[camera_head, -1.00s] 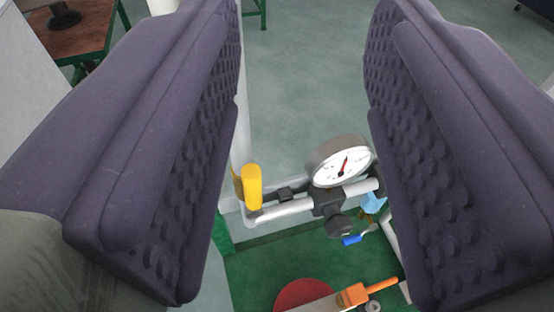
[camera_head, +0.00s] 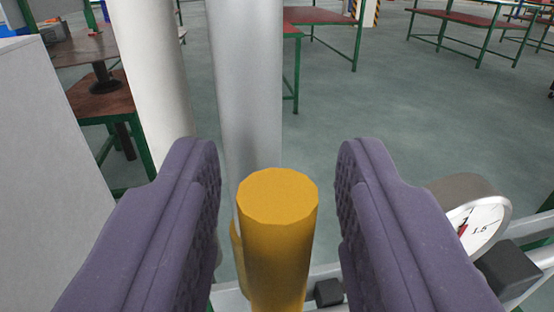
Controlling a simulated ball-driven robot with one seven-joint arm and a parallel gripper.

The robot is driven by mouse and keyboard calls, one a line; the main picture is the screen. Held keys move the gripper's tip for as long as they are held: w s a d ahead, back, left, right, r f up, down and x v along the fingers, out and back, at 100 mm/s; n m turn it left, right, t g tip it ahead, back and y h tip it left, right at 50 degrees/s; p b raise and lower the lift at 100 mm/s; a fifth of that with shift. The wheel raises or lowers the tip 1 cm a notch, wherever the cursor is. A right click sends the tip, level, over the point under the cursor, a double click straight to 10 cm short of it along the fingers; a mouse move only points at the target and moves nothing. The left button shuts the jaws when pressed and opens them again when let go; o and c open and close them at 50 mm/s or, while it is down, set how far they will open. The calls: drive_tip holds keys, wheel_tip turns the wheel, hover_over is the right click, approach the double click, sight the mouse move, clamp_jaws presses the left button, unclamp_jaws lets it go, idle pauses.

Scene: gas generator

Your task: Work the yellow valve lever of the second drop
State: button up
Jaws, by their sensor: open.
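The yellow valve lever (camera_head: 277,235) stands in the lower middle of the view, close to the camera, with its round end facing me. My gripper (camera_head: 279,165) is open, with one purple padded finger on each side of the lever.
A pressure gauge (camera_head: 476,224) sits just right of my right finger, on the pipework. Thick pale pipes (camera_head: 246,85) rise right behind the lever. A grey-white panel (camera_head: 45,190) stands at left. Green-framed tables (camera_head: 470,22) stand farther back on open floor.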

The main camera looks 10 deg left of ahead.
clamp_jaws()
drive_tip(key=w+d+f+m+g+y+p, duration=0.2)
drive_tip(key=d+f+m+p, duration=0.6)
drive_tip(key=m+p, duration=0.8)
drive_tip(key=shift+w+d+f+g+y+p, duration=0.35)
drive_tip(key=shift+f+p, duration=0.25)
drive_tip(key=shift+p, duration=0.2)
